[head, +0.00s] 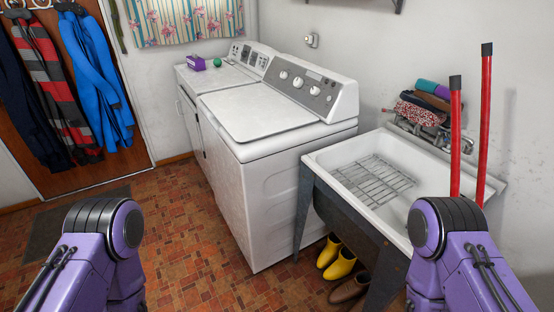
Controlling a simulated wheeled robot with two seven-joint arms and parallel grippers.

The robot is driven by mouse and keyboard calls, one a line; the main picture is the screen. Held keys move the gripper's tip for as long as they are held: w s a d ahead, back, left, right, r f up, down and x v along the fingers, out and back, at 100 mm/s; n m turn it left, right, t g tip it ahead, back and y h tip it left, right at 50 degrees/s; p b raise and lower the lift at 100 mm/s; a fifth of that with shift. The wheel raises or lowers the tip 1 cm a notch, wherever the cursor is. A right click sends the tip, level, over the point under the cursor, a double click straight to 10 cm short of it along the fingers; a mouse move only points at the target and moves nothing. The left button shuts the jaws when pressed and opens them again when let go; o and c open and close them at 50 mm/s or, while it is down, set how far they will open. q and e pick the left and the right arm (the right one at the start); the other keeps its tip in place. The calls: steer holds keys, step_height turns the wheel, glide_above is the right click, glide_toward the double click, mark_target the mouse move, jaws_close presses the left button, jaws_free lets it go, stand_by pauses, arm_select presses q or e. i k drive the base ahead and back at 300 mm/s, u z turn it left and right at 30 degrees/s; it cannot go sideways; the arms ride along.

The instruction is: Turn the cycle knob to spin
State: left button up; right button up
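A white top-loading washer (262,165) stands in the middle of the head view with its lid (258,108) shut. Its grey control panel (305,84) at the back carries several round white knobs; one knob (283,75) sits at the left end, another (298,82) beside it and another (315,91) to the right. The labels are too small to read, so I cannot tell which is the cycle knob or where it points. My two purple arms show at the lower left and lower right, well short of the washer. Neither gripper is in view.
A utility tub (325,160) with a wire rack (373,182) is at right. Red-handled poles (486,130) rise near it. Yellow boots (340,263) sit below.

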mark_target(299, 82)
steer(key=u, duration=1.9)
steer(key=i, duration=1.6)
steer(key=z, duration=1.35)
